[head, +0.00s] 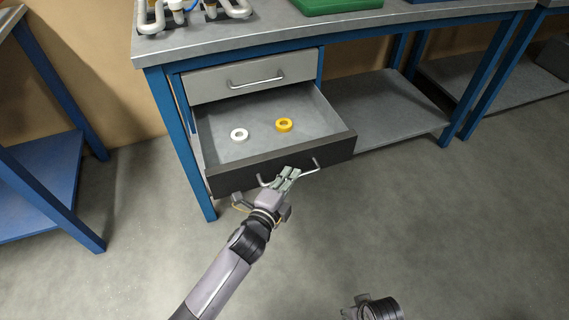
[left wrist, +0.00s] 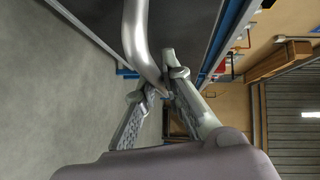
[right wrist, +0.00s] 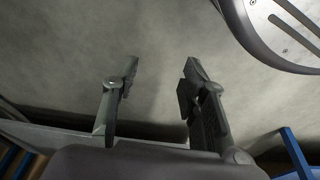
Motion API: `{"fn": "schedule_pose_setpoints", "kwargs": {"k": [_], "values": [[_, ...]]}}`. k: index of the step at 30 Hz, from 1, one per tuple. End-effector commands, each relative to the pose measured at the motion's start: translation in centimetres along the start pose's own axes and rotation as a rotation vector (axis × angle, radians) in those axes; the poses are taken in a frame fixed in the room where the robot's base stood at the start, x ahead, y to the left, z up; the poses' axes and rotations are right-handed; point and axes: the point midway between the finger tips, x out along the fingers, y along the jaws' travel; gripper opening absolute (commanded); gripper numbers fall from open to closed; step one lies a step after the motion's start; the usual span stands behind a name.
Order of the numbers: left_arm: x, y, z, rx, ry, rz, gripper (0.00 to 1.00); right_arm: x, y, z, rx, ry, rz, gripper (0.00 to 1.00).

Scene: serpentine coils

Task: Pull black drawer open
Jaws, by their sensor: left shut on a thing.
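The black drawer (head: 330,150) stands pulled out from under the workbench, with its grey inside showing. A white ring (head: 239,134) and a yellow ring (head: 284,125) lie in it. My left gripper (head: 287,175) is shut on the drawer's metal bar handle (head: 312,166) at the drawer front. In the left wrist view the handle (left wrist: 137,40) runs down to between the fingers (left wrist: 165,90). My right gripper (right wrist: 160,85) is open and empty above the floor in the right wrist view. In the head view only part of the right arm shows at the bottom edge.
A closed grey drawer (head: 250,80) with its own handle sits above the black one. A blue shelf unit (head: 40,185) stands at left. The floor in front is clear.

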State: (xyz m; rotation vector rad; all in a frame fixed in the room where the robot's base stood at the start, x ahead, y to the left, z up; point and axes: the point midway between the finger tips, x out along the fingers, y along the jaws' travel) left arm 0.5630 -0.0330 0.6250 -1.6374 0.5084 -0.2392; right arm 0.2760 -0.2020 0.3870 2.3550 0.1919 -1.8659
Motion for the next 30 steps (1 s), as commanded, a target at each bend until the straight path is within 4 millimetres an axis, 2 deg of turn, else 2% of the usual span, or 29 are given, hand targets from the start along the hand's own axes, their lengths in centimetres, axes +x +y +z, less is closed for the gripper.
{"fn": "schedule_pose_setpoints", "kwargs": {"k": [3, 9, 24, 25, 30], "values": [[-1.3, 0.5, -1.2, 0.000, -0.003, 0.005, 0.00, 0.9, -0.1, 0.6, -0.001, -0.008, -0.001, 0.40], [-2.5, 0.8, -2.4, 0.002, -0.002, 0.003, 0.00, 2.0, -0.1, 1.3, -0.002, -0.012, -0.002, 0.40], [-2.9, 1.0, -2.8, 0.004, -0.002, 0.003, 0.00, 2.4, -0.1, 1.6, -0.003, -0.015, -0.002, 0.40], [-2.9, 1.0, -2.8, 0.004, -0.002, 0.003, 0.10, 2.4, -0.1, 1.6, -0.003, -0.015, -0.002, 0.40], [-2.9, 0.9, -2.8, 0.002, -0.001, 0.002, 0.18, 2.4, -0.1, 1.6, -0.003, -0.016, -0.002, 0.40]]}}
